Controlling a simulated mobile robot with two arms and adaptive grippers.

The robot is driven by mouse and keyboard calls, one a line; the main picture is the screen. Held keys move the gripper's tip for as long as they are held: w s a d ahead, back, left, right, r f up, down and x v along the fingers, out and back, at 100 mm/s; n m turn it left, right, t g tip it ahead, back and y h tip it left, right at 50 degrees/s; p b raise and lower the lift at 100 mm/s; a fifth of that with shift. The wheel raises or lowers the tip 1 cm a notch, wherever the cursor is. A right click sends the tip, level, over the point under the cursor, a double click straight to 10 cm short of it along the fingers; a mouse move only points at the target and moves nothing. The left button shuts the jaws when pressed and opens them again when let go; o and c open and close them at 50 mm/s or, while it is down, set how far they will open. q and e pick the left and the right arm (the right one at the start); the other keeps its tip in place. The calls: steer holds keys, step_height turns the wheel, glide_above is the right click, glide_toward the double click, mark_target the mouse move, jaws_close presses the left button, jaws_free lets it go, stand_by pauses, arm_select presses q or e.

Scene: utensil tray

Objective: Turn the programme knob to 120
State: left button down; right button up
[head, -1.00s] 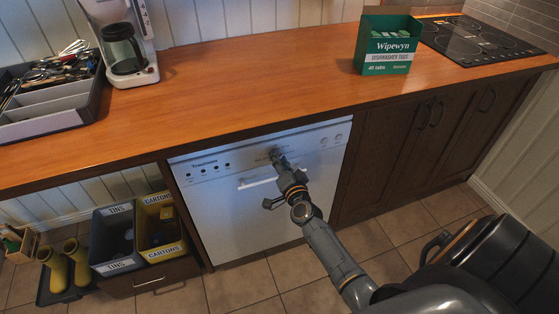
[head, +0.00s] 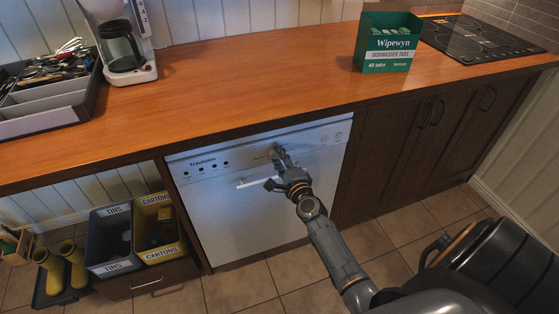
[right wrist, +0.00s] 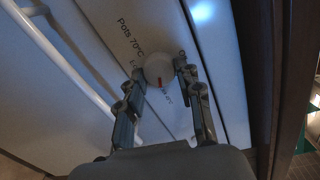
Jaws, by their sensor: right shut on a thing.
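The programme knob (right wrist: 159,69) is a round pale knob with a red mark, on the control panel of the white dishwasher (head: 240,205). In the right wrist view it sits between the fingertips of my right gripper (right wrist: 158,76), which is shut on it. The red mark points down in that picture. Printed labels show around the knob; "Pots 70°C" is readable, others are partly hidden. In the head view my right gripper (head: 281,158) covers the knob at the panel. My left gripper is not in view.
The dishwasher door handle (head: 256,181) lies just below the panel. A wooden counter (head: 240,95) runs above, with a green tablet box (head: 388,66), a coffee maker (head: 125,50) and a utensil tray (head: 50,121). Bins for tins (head: 115,267) and cartons (head: 165,252) stand at left.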

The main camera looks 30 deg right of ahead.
steer(key=shift+m, duration=0.9)
steer(key=o, duration=1.1)
steer(key=shift+o, duration=0.2)
steer(key=shift+s, duration=0.1)
steer(key=v, duration=1.1)
steer(key=shift+s, duration=0.45)
steer(key=shift+f, duration=0.1)
